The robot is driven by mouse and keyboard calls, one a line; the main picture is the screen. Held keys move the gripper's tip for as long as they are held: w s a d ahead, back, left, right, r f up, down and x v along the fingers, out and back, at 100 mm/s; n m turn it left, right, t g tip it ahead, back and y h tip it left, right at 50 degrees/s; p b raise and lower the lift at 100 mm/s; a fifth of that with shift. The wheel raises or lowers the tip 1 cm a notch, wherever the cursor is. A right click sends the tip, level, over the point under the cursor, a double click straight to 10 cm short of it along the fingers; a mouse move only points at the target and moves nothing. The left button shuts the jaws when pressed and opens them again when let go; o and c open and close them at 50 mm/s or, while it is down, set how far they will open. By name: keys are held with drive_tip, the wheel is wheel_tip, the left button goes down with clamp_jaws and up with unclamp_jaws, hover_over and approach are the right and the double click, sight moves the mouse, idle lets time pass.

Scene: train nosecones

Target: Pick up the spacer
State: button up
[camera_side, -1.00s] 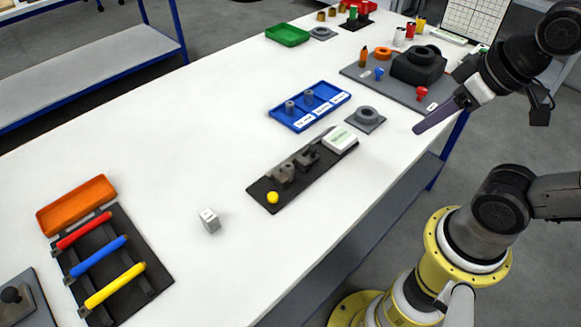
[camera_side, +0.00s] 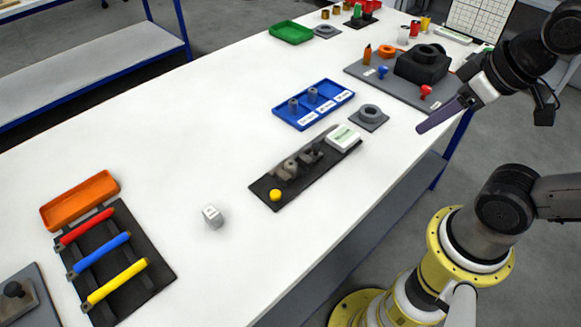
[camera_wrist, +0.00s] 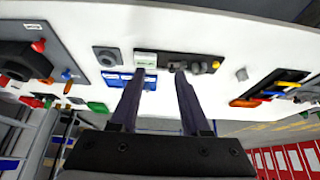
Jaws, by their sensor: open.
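No part is readably marked as the spacer. Two small grey cylindrical parts, the left one (camera_side: 293,104) and the right one (camera_side: 312,94), stand upright in a labelled blue tray (camera_side: 285,117); either may be it. A thick grey ring (camera_side: 370,111) also lies on a square grey plate beside the tray. My gripper (camera_side: 420,131) is above the right side of the table, apart from the tray and ring. In the wrist view my gripper (camera_wrist: 160,72) has its two dark fingers spread with nothing between them. The fingers partly cover the blue tray (camera_wrist: 116,80) there.
A black board (camera_side: 320,167) with grey fittings, a yellow knob and a white box lies in front of the tray. A grey board (camera_side: 352,69) with a black block is at back right. A small white cube (camera_side: 212,217) and a coloured-bar rack (camera_side: 150,290) are left.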

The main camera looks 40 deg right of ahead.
drive_tip(key=shift+o, duration=1.4)
drive_tip(key=w+r+m, duration=0.4)
drive_tip(key=m, duration=0.6)
drive_tip(key=m+g, duration=0.6)
drive_tip(key=m, duration=0.3)
hover_over(291, 164)
wheel_tip(291, 164, down, 9)
wheel_tip(291, 164, down, 7)
drive_tip(key=shift+r, duration=0.1)
drive_tip(key=shift+f, duration=3.25)
